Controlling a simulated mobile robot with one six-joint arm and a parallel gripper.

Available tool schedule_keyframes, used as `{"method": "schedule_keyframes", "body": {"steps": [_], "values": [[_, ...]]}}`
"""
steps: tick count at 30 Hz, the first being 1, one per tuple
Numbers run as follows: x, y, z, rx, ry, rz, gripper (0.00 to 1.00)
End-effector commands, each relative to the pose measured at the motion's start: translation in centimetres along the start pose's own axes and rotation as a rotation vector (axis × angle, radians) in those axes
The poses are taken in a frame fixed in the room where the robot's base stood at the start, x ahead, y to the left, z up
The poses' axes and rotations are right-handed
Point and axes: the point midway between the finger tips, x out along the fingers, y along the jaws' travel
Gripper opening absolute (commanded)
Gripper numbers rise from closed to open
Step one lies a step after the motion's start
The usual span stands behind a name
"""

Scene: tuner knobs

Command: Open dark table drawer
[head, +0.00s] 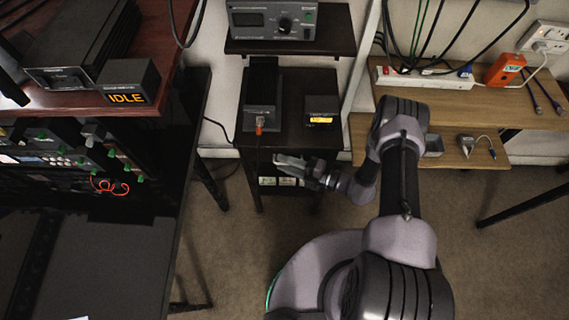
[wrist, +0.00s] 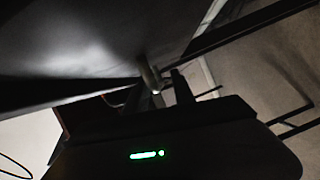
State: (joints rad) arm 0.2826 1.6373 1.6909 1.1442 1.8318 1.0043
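The dark table (head: 247,155) stands against the wall in the middle of the head view. Its drawer front lies below the tabletop, largely in shadow and partly hidden by my gripper; I cannot make out a handle or any drawer gap. My gripper (head: 292,163) is in front of the table's upper front, pointing left. In the wrist view my gripper's two fingers (wrist: 166,82) show a small gap with nothing clearly between them. A dark smooth surface (wrist: 80,50) fills the upper left there, close to the fingers. I cannot tell whether they touch it.
A grey instrument (head: 272,20) sits on a shelf above. A wooden shelf (head: 460,115) is to the right, a rack (head: 60,160) left. Carpet (head: 235,250) is clear in front.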

Motion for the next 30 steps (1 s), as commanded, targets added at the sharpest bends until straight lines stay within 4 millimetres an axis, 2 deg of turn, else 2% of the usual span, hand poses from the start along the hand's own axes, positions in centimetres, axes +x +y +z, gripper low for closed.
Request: {"method": "schedule_keyframes", "body": {"steps": [10, 14, 15, 30], "values": [[0.45, 0.05, -0.03, -0.001, 0.001, 0.0, 0.29], [0.44, 0.04, -0.03, -0.001, 0.001, 0.0, 0.03], [0.43, 0.04, -0.03, -0.001, 0.001, 0.0, 0.0], [0.41, -0.01, -0.04, -0.001, 0.001, -0.001, 0.0]]}}
